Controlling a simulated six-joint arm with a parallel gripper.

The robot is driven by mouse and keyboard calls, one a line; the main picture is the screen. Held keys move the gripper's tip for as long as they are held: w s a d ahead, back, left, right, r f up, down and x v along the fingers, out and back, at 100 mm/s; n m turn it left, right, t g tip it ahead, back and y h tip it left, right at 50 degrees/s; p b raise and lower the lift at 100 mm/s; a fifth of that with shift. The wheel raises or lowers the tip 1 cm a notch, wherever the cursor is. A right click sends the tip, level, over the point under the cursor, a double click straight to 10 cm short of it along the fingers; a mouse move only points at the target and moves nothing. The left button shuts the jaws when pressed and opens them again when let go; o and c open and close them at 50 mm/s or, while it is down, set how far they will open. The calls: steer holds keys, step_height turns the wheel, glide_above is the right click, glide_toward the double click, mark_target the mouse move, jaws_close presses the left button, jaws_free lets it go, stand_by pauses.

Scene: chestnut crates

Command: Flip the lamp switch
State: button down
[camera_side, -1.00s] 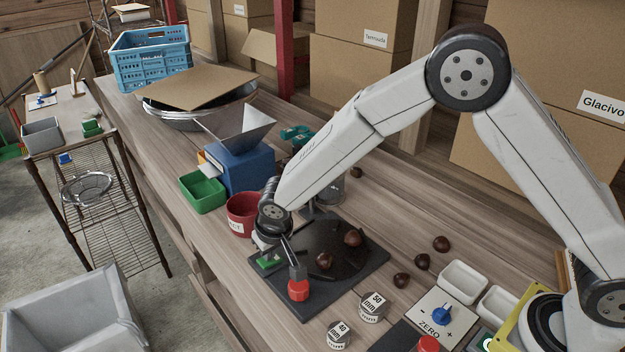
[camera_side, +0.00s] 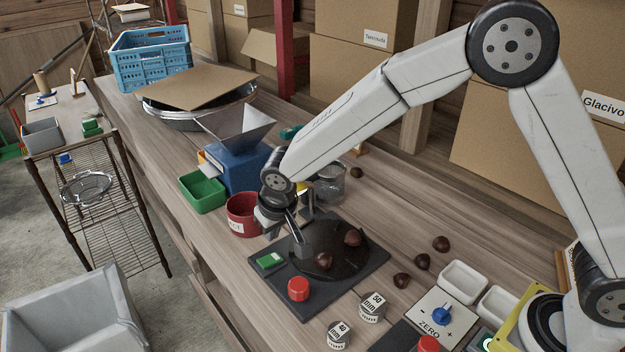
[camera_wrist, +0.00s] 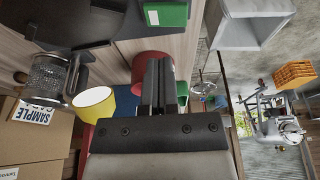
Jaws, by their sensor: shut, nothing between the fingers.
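A dark square base (camera_side: 330,292) with a round dark plate (camera_side: 345,258) sits on the bench. A green rocker-like part (camera_side: 270,260) with a pale mark is at its left corner, and a red knob (camera_side: 298,289) is at its front. The green part also shows at the top of the wrist view (camera_wrist: 174,13). I cannot tell which part is the lamp switch, and no lamp is clearly seen. My gripper (camera_side: 304,248) is shut and empty above the plate's left edge, near the green part. Its fingers also show in the wrist view (camera_wrist: 158,62).
A red mug (camera_side: 240,215), green bin (camera_side: 203,191) and blue hopper box (camera_side: 237,169) stand left of and behind my gripper. Chestnuts (camera_side: 402,280), weights (camera_side: 371,307) and a blue-knobbed ZERO panel (camera_side: 432,318) are to the right.

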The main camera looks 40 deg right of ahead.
steer(key=d+v, duration=0.1)
steer(key=v, duration=0.7)
steer(key=shift+d, duration=0.25)
steer(key=shift+s+r, duration=0.1)
